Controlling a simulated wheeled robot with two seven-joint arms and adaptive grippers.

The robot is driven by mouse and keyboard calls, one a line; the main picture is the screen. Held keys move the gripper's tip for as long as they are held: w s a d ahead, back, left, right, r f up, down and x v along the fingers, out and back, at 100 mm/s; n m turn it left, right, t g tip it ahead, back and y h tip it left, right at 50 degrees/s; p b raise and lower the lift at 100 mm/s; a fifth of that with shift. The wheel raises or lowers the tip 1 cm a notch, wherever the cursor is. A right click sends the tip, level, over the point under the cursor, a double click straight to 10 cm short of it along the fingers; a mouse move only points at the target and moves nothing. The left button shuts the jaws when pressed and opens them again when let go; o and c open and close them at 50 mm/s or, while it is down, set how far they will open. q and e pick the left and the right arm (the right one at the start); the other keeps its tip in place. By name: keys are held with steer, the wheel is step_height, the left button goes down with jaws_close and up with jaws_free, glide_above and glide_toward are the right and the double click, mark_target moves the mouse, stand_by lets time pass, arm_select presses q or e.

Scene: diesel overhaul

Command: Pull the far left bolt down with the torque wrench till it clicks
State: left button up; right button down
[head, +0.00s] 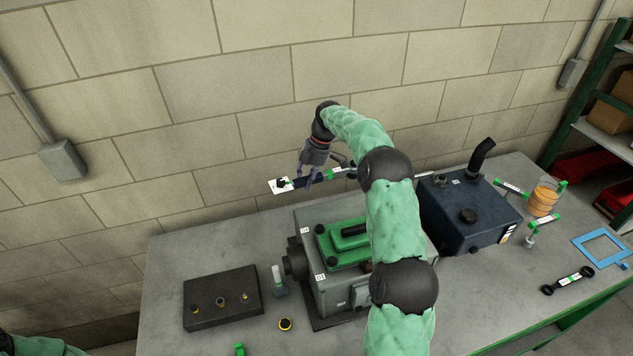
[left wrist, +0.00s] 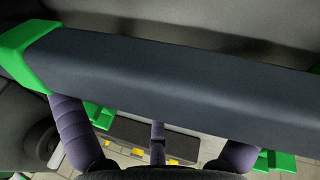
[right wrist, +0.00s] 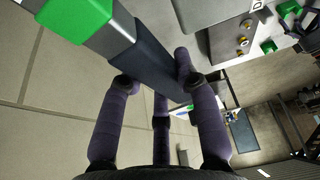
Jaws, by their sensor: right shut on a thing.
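My right gripper (head: 314,172) is shut on the torque wrench (head: 335,173), a dark grip with green and silver bands. It holds the wrench roughly level in the air, above and behind the engine (head: 345,290) with its green cover (head: 345,243). The right wrist view shows the fingers (right wrist: 155,85) around the wrench's dark grip (right wrist: 150,60). My right arm hides part of the engine and the wrench's right side. I cannot tell which bolt is the far left one. My left gripper (left wrist: 157,135) has its fingers spread behind a dark bar with green ends, fingertips partly hidden.
A black block (head: 222,315) with several gold-topped bolts lies left of the engine. A dark blue tank (head: 465,215) stands to the right, with an orange-filled jar (head: 543,196) and a blue frame (head: 603,248) beyond.

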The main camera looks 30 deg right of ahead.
mark_target(322, 175)
steer(key=shift+d+f, duration=0.15)
steer(key=shift+d, duration=0.1)
steer(key=shift+s+d, duration=0.1)
steer(key=shift+d, duration=0.1)
steer(key=shift+d, duration=0.15)
steer(key=shift+s+d, duration=0.2)
steer(key=shift+d, duration=0.1)
stand_by(0.5)
steer(key=shift+s+d, duration=0.2)
steer(key=shift+d, duration=0.15)
steer(key=shift+d, duration=0.1)
steer(key=shift+s+d, duration=0.2)
steer(key=shift+d, duration=0.1)
steer(key=shift+s+d+f, duration=0.1)
steer(key=shift+s+d, duration=0.15)
steer(key=shift+d, duration=0.2)
stand_by(0.8)
